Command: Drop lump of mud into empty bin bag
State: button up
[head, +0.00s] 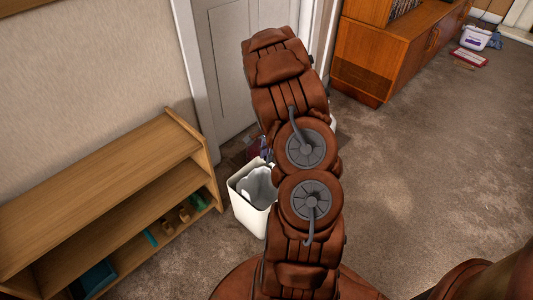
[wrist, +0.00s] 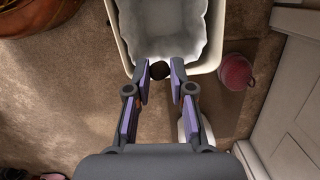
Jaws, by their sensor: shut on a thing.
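The lump of mud (wrist: 159,70) is a small dark brown ball between the fingertips of my gripper (wrist: 160,79) in the wrist view. My gripper is shut on it. In that view the lump overlaps the near edge of a white bin (wrist: 118,34) lined with a pale grey-white bag (wrist: 165,46). The part of the bag in view looks empty. How high the lump is above the rim I cannot tell. In the head view the bin (head: 246,212) and bag (head: 260,184) stand on the carpet, partly behind my arm. My gripper and the lump are hidden there.
A wooden shelf unit (head: 100,200) stands left of the bin, with small things on its lower shelf. A red round object (wrist: 236,72) lies right of the bin in the wrist view. A door (head: 229,70) is behind, and a wooden cabinet (head: 385,50) at back right. Carpet at right is clear.

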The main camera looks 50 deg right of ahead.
notch_tip(320, 180, down, 5)
jog(key=shift+r+b, duration=0.1)
jog(key=shift+b, duration=1.1)
jog(key=o, duration=0.8)
jog(key=shift+c, duration=0.2)
jog(key=shift+r, duration=0.1)
notch_tip(320, 180, up, 12)
jog(key=d, duration=0.1)
jog(key=shift+d, duration=0.4)
jog(key=shift+s, duration=0.1)
